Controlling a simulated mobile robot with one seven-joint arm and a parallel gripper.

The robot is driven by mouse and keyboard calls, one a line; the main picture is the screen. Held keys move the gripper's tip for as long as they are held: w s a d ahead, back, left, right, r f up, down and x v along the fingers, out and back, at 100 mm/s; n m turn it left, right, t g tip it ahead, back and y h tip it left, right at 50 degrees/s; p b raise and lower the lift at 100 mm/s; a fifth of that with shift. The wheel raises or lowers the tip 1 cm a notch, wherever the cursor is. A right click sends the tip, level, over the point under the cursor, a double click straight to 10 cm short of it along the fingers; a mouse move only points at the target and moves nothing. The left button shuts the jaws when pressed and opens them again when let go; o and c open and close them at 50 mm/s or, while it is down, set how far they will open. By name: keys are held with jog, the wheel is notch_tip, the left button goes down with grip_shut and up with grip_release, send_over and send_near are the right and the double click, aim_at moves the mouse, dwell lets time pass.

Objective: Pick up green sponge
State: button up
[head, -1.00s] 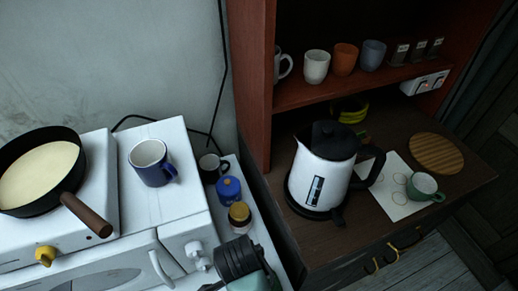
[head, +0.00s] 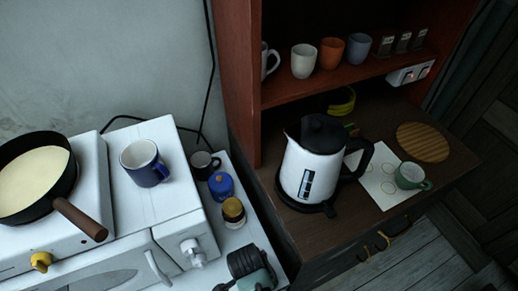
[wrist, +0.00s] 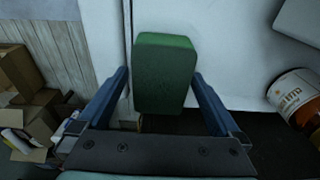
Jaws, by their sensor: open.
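The green sponge (wrist: 165,75) is a block with rounded edges, in the middle of the wrist view against a white surface. My gripper (wrist: 160,74) is open, with one blue finger on each side of the sponge in the picture. The right fingertip appears close to the sponge's right edge; a gap shows on the left. I cannot tell how deep the sponge lies between the fingers, or whether they touch it. I cannot make out the sponge in the head view, where part of my arm shows at the bottom edge.
A white stove (head: 150,215) holds a pan (head: 35,180) and a blue mug (head: 143,162). Jars stand on a narrow white top beside it. A kettle (head: 315,165) stands on the dark cabinet.

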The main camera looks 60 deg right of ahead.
jog(key=shift+f, duration=0.25)
dwell(0.5)
jog(key=c, duration=1.3)
jog(key=shift+r, duration=0.15)
notch_tip(320, 180, up, 10)
jog(key=shift+r+b, duration=0.15)
jog(key=shift+b, duration=0.15)
